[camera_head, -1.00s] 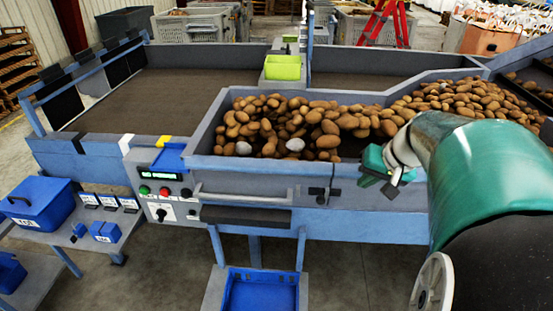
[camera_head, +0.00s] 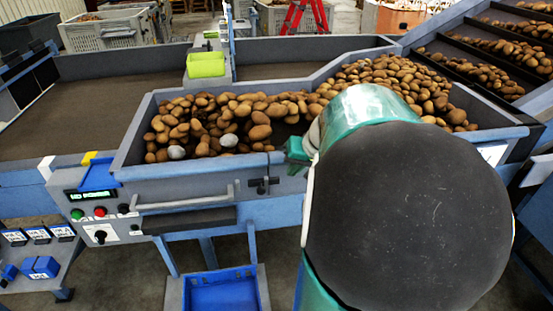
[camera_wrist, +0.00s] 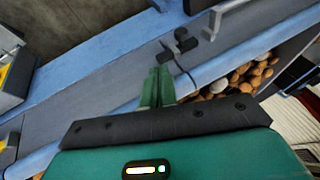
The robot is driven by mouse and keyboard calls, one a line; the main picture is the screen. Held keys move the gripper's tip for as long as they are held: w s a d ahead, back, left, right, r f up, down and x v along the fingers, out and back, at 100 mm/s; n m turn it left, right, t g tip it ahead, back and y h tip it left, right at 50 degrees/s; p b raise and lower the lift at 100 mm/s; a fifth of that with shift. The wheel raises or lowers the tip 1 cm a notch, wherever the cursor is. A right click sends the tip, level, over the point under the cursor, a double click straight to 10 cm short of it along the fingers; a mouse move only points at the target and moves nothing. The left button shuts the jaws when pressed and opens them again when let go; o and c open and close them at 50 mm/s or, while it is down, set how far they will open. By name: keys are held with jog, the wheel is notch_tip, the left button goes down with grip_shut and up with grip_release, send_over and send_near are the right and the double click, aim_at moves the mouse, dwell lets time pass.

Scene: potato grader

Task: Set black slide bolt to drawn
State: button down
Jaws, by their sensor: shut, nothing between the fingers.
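The black slide bolt (camera_head: 262,184) sits on the grey front wall of the potato trough, right of the long grey handle bar. In the wrist view the bolt (camera_wrist: 179,44) lies just beyond my fingertips, with a dark knob standing out from it. My gripper (camera_wrist: 159,72) is shut and empty, its two green fingers together and pointing toward the bolt, with a small gap seeming to remain. In the head view my gripper (camera_head: 292,152) is right of and slightly above the bolt, partly hidden behind my arm. I cannot tell the bolt's position clearly.
The trough (camera_head: 190,178) holds many potatoes and a few pale stones. The grey handle bar (camera_head: 185,200) projects left of the bolt. A control panel (camera_head: 100,208) with buttons is further left. A blue crate (camera_head: 222,292) stands below.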

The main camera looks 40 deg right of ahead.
send_near(255, 186)
jog(key=s+d+f, duration=0.3)
jog(key=shift+w+a+f, duration=0.85)
jog(key=shift+w+a, duration=0.1)
jog(key=shift+a, duration=0.1)
jog(key=shift+a, duration=0.1)
jog(key=shift+w+a, duration=0.65)
jog(key=shift+a, duration=0.3)
jog(key=shift+w+a, duration=0.65)
jog(key=shift+a, duration=0.3)
